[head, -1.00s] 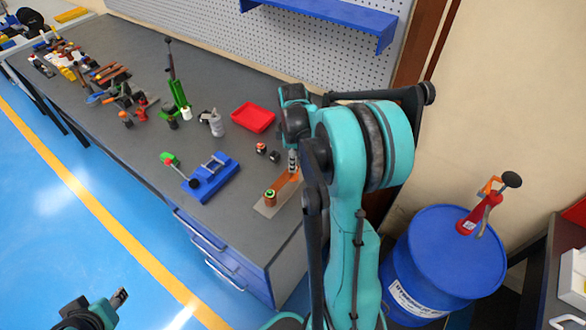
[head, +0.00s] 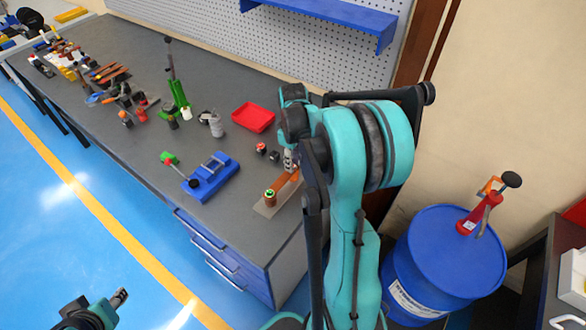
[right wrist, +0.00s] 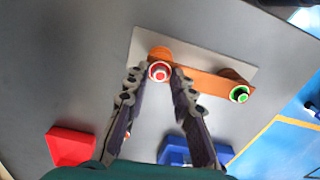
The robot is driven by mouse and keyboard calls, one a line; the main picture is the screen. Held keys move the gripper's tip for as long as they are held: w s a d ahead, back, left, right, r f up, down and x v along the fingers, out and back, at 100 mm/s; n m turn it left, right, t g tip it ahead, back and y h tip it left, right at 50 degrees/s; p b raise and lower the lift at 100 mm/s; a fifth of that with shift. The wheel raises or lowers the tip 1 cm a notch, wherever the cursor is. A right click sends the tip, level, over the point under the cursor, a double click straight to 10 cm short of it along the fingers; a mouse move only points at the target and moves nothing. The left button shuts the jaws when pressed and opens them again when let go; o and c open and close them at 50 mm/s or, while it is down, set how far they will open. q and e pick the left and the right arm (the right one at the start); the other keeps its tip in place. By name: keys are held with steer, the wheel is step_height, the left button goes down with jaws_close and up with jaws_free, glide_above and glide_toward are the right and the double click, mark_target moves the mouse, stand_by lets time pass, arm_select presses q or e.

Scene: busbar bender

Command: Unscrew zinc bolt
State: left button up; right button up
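A copper bar (right wrist: 200,80) lies on a pale plate (right wrist: 146,42); in the head view the bar (head: 288,185) is partly hidden by my right arm. A round bolt-like piece with a red ring (right wrist: 159,72) stands at one end, and a copper post with a green ring (right wrist: 239,94) stands at the other. My right gripper (right wrist: 160,70) is open, with its fingertips on either side of the red-ringed piece and narrow gaps showing. Whether that piece is zinc is not clear. My left gripper (head: 119,298) is over the floor at lower left, too small to read.
A blue clamp-like fixture (head: 210,178) and a red tray (head: 253,117) are on the grey bench near the plate. Two small dark parts (head: 267,151) lie between. Several tools crowd the bench's far left. A blue drum (head: 440,260) stands right of my arm.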

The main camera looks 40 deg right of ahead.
jaws_close()
steer(key=n, duration=0.5)
steer(key=shift+n, duration=0.4)
steer(key=n, duration=0.5)
steer(key=shift+n, duration=0.3)
